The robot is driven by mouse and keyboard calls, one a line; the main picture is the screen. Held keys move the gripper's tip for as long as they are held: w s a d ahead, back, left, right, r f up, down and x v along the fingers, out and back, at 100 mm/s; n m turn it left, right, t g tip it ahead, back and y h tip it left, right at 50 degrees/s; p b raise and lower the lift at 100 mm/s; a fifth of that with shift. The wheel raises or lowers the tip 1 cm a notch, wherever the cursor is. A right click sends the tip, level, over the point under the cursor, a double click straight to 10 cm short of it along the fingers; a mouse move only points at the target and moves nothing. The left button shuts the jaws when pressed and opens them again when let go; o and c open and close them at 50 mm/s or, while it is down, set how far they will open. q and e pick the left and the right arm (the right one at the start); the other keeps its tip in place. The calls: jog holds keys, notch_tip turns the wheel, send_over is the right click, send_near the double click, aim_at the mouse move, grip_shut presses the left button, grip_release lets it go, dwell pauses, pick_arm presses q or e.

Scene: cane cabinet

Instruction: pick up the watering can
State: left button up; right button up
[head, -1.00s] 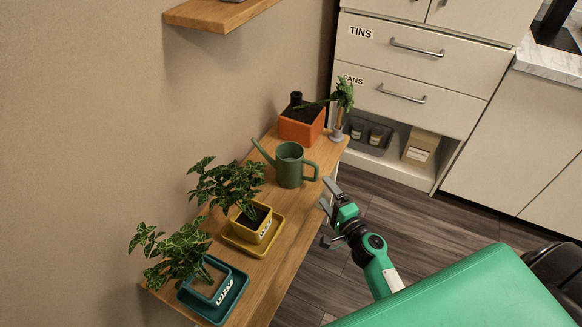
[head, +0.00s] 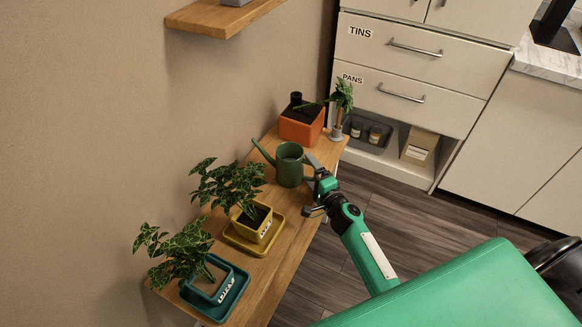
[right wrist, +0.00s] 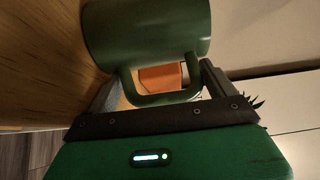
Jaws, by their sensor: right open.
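The green watering can (head: 289,166) stands upright on the wooden bench, its spout toward the left and its handle toward the right. My right gripper (head: 309,182) is at the handle side of the can, and its jaws are open. In the right wrist view, the can's body (right wrist: 148,35) fills the top, and its handle (right wrist: 165,97) reaches down between the two spread fingers of the gripper (right wrist: 160,88). I cannot tell whether a finger touches the handle. My left gripper is not in view.
On the wooden bench (head: 250,275), an orange planter (head: 299,128) and a small vase with a plant (head: 337,134) stand behind the can. A yellow pot (head: 250,224) and a teal pot (head: 210,284) stand nearer. Cabinet drawers (head: 420,75) are at the back; a shelf (head: 222,24) hangs above.

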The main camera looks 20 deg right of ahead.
jog(key=shift+c, duration=0.5)
jog(key=c, duration=1)
jog(key=shift+r, duration=0.2)
